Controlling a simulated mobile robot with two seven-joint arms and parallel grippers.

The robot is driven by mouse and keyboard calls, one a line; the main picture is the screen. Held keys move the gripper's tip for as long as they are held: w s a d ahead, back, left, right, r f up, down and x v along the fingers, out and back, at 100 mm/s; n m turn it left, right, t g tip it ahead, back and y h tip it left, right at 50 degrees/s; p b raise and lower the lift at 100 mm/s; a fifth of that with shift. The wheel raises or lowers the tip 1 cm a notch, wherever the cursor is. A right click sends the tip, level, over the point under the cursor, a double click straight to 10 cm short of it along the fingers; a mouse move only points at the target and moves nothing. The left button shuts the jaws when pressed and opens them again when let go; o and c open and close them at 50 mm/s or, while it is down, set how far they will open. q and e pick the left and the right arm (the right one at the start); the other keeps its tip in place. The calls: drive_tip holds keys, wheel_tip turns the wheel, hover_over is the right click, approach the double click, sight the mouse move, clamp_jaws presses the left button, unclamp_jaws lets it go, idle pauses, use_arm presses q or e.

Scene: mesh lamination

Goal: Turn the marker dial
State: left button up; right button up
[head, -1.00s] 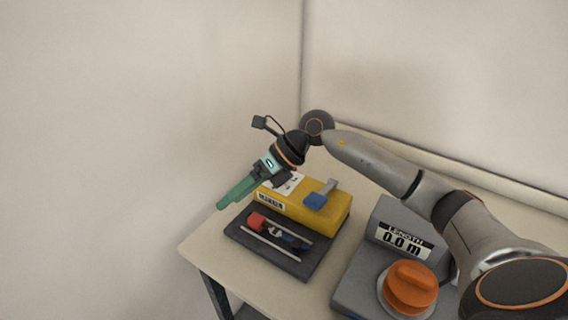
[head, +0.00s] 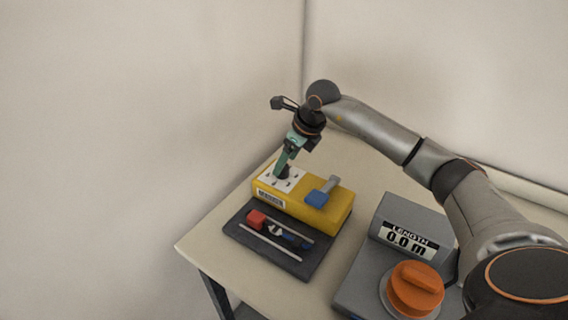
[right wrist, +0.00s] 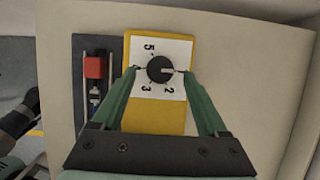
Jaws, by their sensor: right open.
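The marker dial (right wrist: 160,69) is a round black knob on a white numbered plate (right wrist: 178,52). The plate lies on top of a yellow box (head: 292,207). The knob's pale mark points to the right in the right wrist view, and the numbers 5, 3 and 2 are readable. My right gripper (right wrist: 159,70) is open, with one green finger on each side of the knob. I cannot tell whether the fingertips touch it. In the head view the gripper (head: 282,172) points down over the plate and partly hides the dial. My left gripper is not in view.
A dark tray (head: 290,262) with a red block (head: 256,219) and tools lies in front. A grey unit reading 0.0 m (head: 405,240) with an orange knob (head: 414,289) stands to the right.

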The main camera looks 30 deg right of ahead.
drive_tip(key=shift+x, duration=1.3)
clamp_jaws()
